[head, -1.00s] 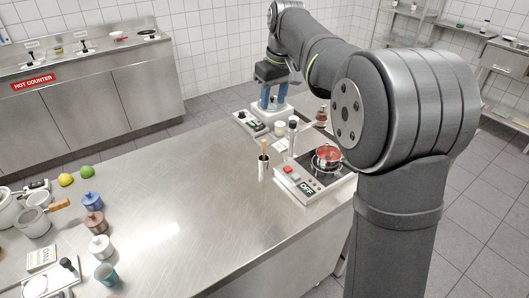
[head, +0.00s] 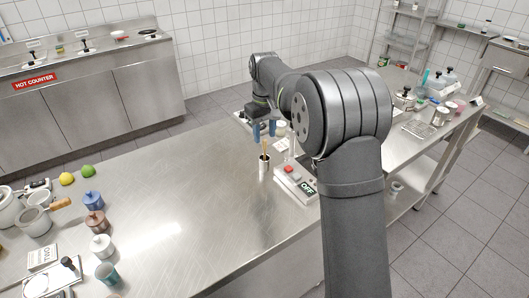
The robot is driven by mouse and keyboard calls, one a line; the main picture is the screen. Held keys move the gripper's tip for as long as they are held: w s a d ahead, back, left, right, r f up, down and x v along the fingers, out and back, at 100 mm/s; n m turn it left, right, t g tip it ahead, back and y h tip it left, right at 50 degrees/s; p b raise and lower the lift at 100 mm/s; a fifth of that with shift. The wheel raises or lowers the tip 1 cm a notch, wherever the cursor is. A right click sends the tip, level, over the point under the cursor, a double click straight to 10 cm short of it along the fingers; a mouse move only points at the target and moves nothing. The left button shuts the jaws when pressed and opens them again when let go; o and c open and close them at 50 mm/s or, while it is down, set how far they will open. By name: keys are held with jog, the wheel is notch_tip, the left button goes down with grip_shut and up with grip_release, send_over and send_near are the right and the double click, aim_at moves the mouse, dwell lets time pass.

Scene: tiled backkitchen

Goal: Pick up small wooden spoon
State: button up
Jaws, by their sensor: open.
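A small white holder (head: 264,168) stands upright on the steel counter, near its far end. A thin wooden handle (head: 265,148), which looks like the small wooden spoon, sticks up out of it beside a dark piece. The spoon's lower part is hidden in the holder. My gripper (head: 264,134) has two blue fingers pointing down, spread apart with nothing seen between them. It appears just above the handle's top in the picture; the exact gap in depth I cannot tell.
Lids, pots and a blue-green cup (head: 106,273) crowd the counter's left end. The counter's middle (head: 180,190) is clear. A side table (head: 455,122) holds jars at right.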

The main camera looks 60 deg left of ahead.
aim_at(265, 149)
jog(key=shift+f, duration=3.15)
jog(key=shift+c, duration=0.4)
grip_shut()
